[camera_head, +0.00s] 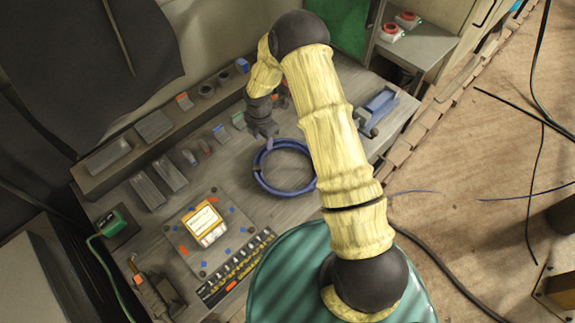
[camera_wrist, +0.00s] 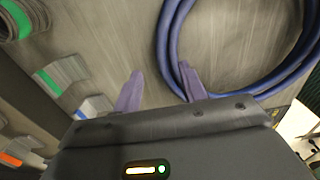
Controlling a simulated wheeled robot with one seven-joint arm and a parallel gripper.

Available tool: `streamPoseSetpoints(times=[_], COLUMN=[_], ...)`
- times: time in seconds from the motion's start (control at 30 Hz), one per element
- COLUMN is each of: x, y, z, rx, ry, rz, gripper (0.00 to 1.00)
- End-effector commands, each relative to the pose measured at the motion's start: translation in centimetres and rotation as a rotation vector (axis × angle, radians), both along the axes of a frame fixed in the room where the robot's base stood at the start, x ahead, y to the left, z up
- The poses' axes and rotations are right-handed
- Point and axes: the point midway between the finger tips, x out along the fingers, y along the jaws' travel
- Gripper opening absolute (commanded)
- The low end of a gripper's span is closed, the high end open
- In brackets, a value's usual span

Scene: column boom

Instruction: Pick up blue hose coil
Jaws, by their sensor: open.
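The blue hose coil (camera_head: 259,178) lies flat on the grey workbench as a ring, just below my gripper (camera_head: 268,142) in the head view. In the wrist view the coil (camera_wrist: 172,42) fills the upper right, and its left side passes close to the right finger. My gripper (camera_wrist: 158,90) is open, with its two purple fingers apart. The right fingertip overlaps the inner edge of the hose in the picture; I cannot tell whether it touches. Bare bench shows between the fingers. Part of the coil's right side is hidden behind my arm in the head view.
Several small parts and blocks stand along the bench's back and left, including a grey block (camera_head: 154,126). A yellow-labelled device (camera_head: 204,222) sits in front of the coil. A blue vise-like tool (camera_head: 378,107) is at the right. The bench inside the ring is clear.

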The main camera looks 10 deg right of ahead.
Motion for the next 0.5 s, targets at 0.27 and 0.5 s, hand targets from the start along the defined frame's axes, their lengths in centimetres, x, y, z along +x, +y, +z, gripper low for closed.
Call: streamPoseSetpoints(times=[0.27, 0.5], x=[0.1, 0.2], y=[0.0, 0.0], z=[-3.0, -3.7], rx=[-0.001, 0.001], ry=[0.003, -0.001], rz=[-0.001, 0.000], gripper=[0.42, 0.42])
